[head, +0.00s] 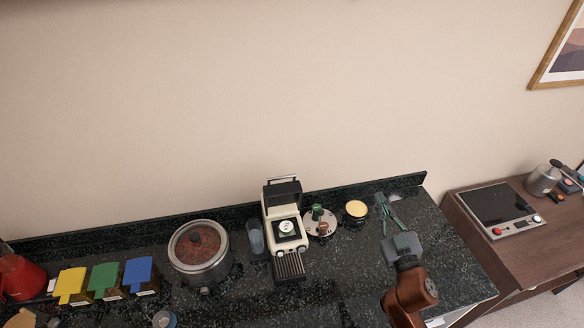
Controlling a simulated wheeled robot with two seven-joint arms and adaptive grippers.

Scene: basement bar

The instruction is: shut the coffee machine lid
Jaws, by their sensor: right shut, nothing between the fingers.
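The coffee machine (270,222) is a cream and black unit standing on the dark counter, near the middle of the head view. Its lid (284,190) is raised at the back, so the top is open. A round white pod-like piece (287,227) shows inside, and a dark ribbed drip tray (289,266) is at the front. My right gripper (384,203) is over the right end of the counter, to the right of the machine and apart from it. It is shut and empty. My left gripper is out of view.
Between machine and right gripper stand a round tray (316,229) with small items and a yellow-topped jar (356,209). A glass (255,238) and a lidded pot (200,255) stand left. The dark counter (345,280) is clear in front. A hotplate (504,205) is far right.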

